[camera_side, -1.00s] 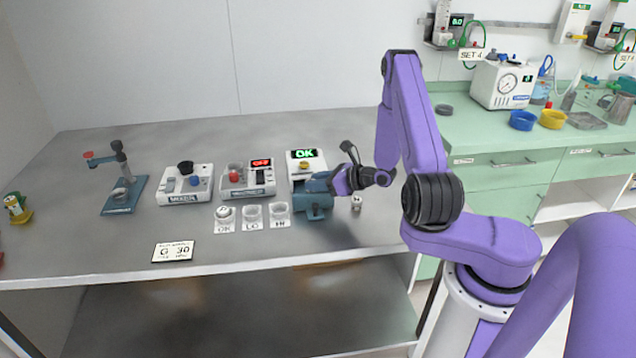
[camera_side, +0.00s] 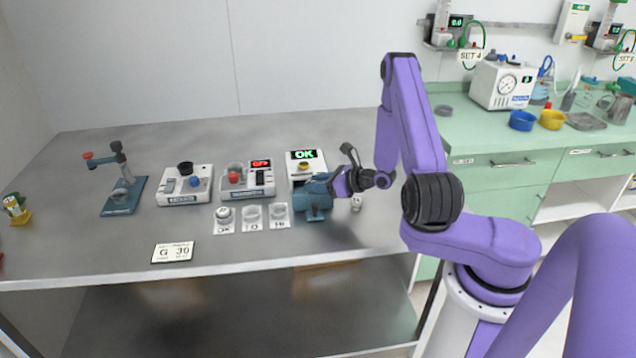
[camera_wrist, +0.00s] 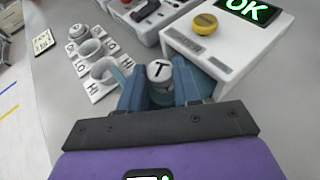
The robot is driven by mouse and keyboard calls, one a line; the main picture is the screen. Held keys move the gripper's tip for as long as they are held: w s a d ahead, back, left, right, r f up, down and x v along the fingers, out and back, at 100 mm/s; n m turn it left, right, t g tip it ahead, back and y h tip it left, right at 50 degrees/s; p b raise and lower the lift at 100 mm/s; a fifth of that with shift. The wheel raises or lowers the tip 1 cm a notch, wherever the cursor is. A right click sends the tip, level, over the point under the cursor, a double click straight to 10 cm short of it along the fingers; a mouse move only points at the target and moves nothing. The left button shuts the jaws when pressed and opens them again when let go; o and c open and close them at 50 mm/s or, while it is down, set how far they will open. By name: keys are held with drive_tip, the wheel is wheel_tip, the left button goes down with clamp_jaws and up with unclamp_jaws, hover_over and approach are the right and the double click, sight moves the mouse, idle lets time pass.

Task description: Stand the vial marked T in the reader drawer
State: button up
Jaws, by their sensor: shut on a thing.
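The vial marked T (camera_wrist: 158,71) has a white cap with a black T and stands between my gripper's two blue fingers in the wrist view. My gripper (camera_wrist: 160,88) is shut on it. In the side view my gripper (camera_side: 318,185) reaches in from the right, level, in front of the white reader (camera_side: 303,158) with a green OK display and a yellow button. The blue-teal reader drawer (camera_side: 316,212) shows under and in front of the fingers. The fingers hide the vial in the side view, and I cannot tell whether its base touches the drawer floor.
Three labelled cups, OK (camera_side: 224,222), LO (camera_side: 252,219) and HI (camera_side: 281,217), stand left of the drawer; the OK cup holds a white-capped vial. Two more devices (camera_side: 247,182) stand left of the reader. The front bench is mostly clear.

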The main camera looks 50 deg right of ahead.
drive_tip(key=shift+s+a+f, duration=0.1)
drive_tip(key=shift+a+f, duration=0.05)
drive_tip(key=shift+f, duration=0.45)
drive_tip(key=o, duration=0.7)
drive_tip(key=shift+a, duration=0.1)
drive_tip(key=shift+d+v, duration=0.1)
drive_tip(key=shift+v, duration=1.05)
drive_tip(key=shift+d+v, duration=0.15)
drive_tip(key=shift+v, duration=4.15)
drive_tip(key=shift+a, duration=0.1)
